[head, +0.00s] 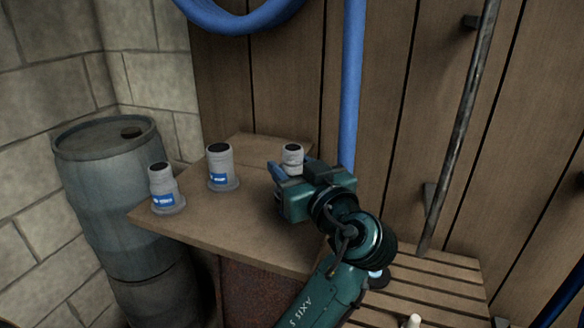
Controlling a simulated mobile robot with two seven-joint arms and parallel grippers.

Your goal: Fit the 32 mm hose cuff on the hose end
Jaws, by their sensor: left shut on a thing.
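Three grey cuffs with dark tops show at the corner table. One cuff (164,188) with a blue label stands on a round base at the left. A wider cuff (220,166), also labelled blue, stands on its base in the middle. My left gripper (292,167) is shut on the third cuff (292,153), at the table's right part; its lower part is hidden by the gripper. I cannot read the sizes. A blue hose (351,90) hangs down the plank wall just right of the gripper. Its lower end is hidden behind my gripper and arm. My right gripper is out of view.
The wooden table (190,228) has bare room at its front. A blue-grey barrel (108,190) stands left of it. A coiled blue hose (240,22) hangs above. A metal pipe (462,120) runs down the wall at right, above a slatted bench (440,272).

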